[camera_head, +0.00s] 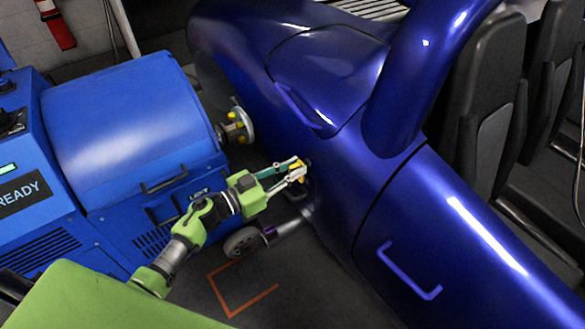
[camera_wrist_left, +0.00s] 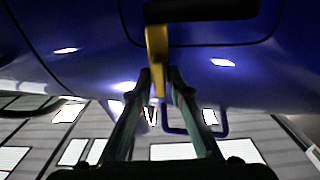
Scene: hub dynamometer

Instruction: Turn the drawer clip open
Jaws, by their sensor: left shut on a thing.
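The drawer clip appears to be the small yellow piece (camera_head: 297,164) at the side of the dark blue car body (camera_head: 340,180). In the left wrist view the yellow clip (camera_wrist_left: 157,48) hangs down from a black part against the blue surface. My left gripper (camera_head: 303,169) reaches in from the left and is shut on the clip. In the left wrist view the fingertips (camera_wrist_left: 160,76) close around its lower end. The fingers partly hide the clip in the head view. My right gripper is out of view.
A blue dynamometer (camera_head: 130,120) with handles and a READY panel (camera_head: 22,193) stands at left. A hub with yellow studs (camera_head: 237,126) sits between it and the car. A wheeled purple-and-grey part (camera_head: 245,241) is below my arm. A blue handle (camera_head: 405,275) projects from the car.

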